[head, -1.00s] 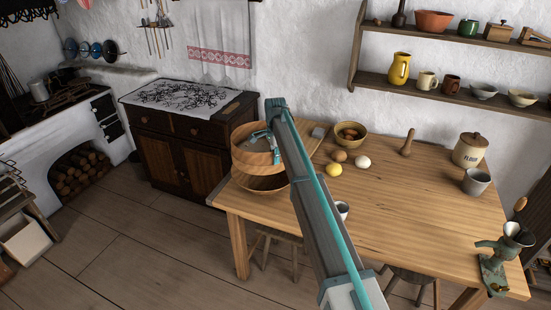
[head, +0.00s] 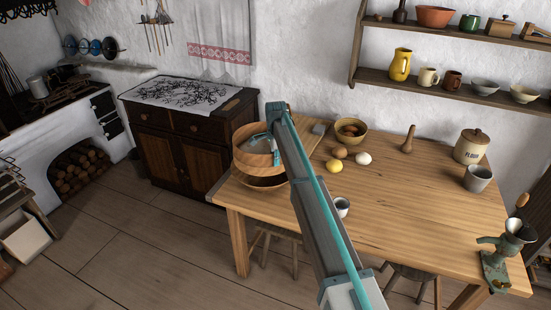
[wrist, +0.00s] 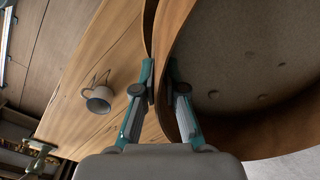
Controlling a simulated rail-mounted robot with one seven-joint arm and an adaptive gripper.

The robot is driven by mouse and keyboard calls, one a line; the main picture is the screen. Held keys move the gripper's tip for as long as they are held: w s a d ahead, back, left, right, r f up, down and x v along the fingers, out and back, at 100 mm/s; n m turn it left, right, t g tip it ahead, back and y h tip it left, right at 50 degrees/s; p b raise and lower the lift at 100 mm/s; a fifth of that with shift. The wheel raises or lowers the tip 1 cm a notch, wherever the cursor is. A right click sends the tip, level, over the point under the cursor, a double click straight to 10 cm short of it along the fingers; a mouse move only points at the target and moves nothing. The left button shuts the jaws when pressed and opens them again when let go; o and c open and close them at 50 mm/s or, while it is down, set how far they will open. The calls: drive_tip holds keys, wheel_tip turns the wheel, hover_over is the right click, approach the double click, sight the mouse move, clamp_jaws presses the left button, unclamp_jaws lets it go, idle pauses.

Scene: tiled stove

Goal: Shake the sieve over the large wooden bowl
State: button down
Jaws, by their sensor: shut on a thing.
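The sieve (head: 248,158) is a round, pale wooden hoop at the table's left end in the head view. In the wrist view its hoop and grey mesh (wrist: 235,60) fill the right side, with a few small lumps on the mesh. My gripper (wrist: 162,80) is shut on the hoop's rim; it also shows in the head view (head: 271,138). The large wooden bowl (head: 262,184) stands on the table corner directly below the sieve. The sieve hides most of the bowl's inside, and I cannot tell how wide the gap between them is.
A flour crock (head: 471,147), grey pot (head: 478,178) and grinder (head: 497,262) stand on the right. The table's middle front is clear.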

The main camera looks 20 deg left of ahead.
drive_tip(key=shift+f, duration=0.35)
drive_tip(key=shift+d, duration=0.1)
